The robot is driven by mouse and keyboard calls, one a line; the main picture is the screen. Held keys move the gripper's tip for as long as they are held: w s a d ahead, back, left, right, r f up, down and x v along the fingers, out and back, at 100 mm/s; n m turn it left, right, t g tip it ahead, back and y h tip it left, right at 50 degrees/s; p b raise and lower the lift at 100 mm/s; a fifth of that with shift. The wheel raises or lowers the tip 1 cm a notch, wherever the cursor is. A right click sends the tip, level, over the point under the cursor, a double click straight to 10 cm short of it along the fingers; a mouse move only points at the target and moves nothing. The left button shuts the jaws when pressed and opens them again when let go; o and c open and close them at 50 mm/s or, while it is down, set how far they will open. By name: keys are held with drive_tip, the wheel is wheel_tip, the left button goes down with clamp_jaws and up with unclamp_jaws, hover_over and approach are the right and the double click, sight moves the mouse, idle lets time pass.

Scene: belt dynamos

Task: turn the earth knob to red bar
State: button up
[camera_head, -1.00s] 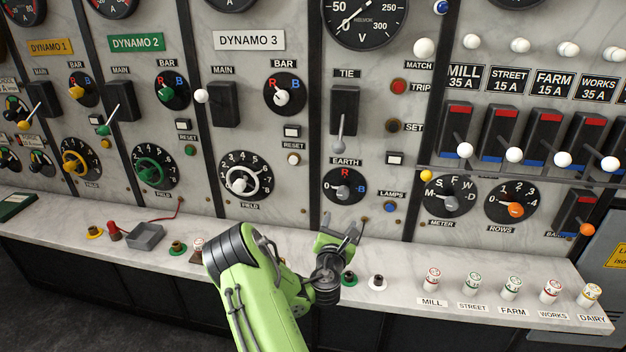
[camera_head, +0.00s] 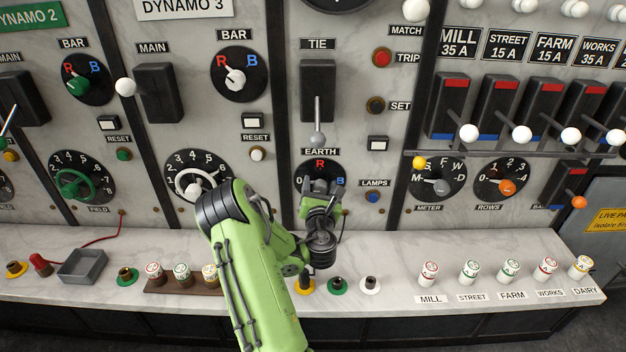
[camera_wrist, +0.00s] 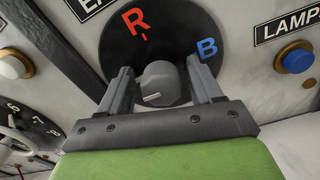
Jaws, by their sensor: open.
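The earth dial (camera_head: 309,168) is a black disc on the marble panel under the EARTH label, with a 0, a red R and a blue B. In the wrist view the grey earth knob (camera_wrist: 163,80) stands at the dial's centre, and its white pointer line points left, away from the red R (camera_wrist: 134,21) and the blue B (camera_wrist: 207,48). My gripper (camera_wrist: 160,85) is open, with one finger on each side of the knob and a gap visible beside it. In the head view my gripper (camera_head: 321,188) covers the knob and the lower dial.
The tie lever (camera_head: 317,130) hangs just above the dial. The blue lamps button (camera_head: 372,197) is to the right. The field wheel (camera_head: 196,186) is to the left. Several coloured sockets and fuses line the marble shelf (camera_head: 410,250) below.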

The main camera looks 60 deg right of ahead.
drive_tip(key=shift+s+a+r, duration=0.2)
drive_tip(key=shift+s, duration=0.1)
drive_tip(key=shift+c, duration=0.3)
drive_tip(key=shift+w, duration=0.1)
drive_tip(key=c, duration=1)
drive_tip(key=shift+d+m, duration=0.1)
drive_tip(key=shift+m, duration=0.2)
drive_tip(key=m, duration=0.3)
drive_tip(key=shift+m, duration=0.3)
drive_tip(key=m, duration=0.4)
drive_tip(key=shift+m, duration=0.3)
drive_tip(key=m, duration=0.4)
drive_tip(key=shift+f+m, duration=0.1)
drive_tip(key=shift+m, duration=0.2)
drive_tip(key=shift+f+m+p, duration=0.15)
drive_tip(key=shift+m+p, duration=0.25)
drive_tip(key=shift+m, duration=1.8)
